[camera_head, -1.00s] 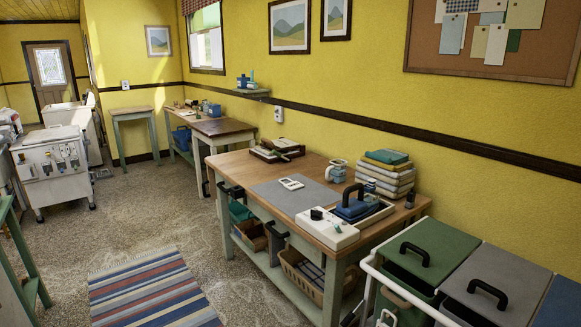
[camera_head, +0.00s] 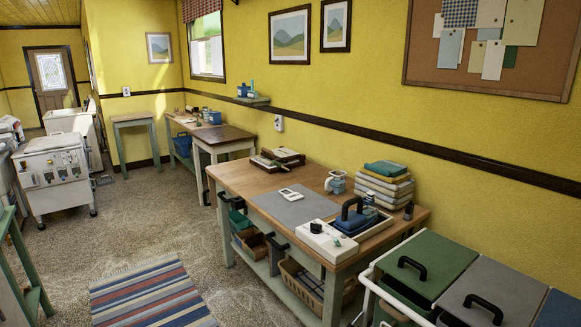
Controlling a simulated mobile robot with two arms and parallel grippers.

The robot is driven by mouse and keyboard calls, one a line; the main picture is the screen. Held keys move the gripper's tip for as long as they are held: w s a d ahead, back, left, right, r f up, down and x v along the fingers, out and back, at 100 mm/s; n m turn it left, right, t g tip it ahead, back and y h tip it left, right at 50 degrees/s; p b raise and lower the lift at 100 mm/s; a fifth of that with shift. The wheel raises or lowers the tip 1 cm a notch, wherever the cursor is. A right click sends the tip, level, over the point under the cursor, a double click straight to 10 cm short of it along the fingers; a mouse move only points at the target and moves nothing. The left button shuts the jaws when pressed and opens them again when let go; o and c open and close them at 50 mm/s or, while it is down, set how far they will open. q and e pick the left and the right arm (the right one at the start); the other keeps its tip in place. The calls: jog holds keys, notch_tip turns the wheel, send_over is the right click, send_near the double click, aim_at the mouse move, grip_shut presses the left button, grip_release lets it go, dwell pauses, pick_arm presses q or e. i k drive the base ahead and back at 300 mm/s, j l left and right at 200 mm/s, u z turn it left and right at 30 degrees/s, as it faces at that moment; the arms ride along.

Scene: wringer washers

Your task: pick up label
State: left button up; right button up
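No item is clearly readable as the label. A small white flat item (camera_head: 290,194) lies on the grey mat (camera_head: 291,212) on the near wooden table and is too small to identify. Several paper tags (camera_head: 494,60) hang on the cork board (camera_head: 423,66) at the upper right, and they could also be labels. Neither of my grippers is in view.
The table (camera_head: 239,178) also holds a white box with a dial (camera_head: 327,240), a black-handled press (camera_head: 352,215), stacked folded cloths (camera_head: 385,185) and a mug (camera_head: 336,182). Lidded bins (camera_head: 428,262) stand at the lower right. The floor around the striped rug (camera_head: 150,295) is clear.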

aim_at(294, 196)
jog(key=i+j+u, duration=0.1)
jog(key=i, duration=0.3)
jog(key=i+j, duration=0.25)
jog(key=i, duration=0.15)
jog(key=u, duration=0.05)
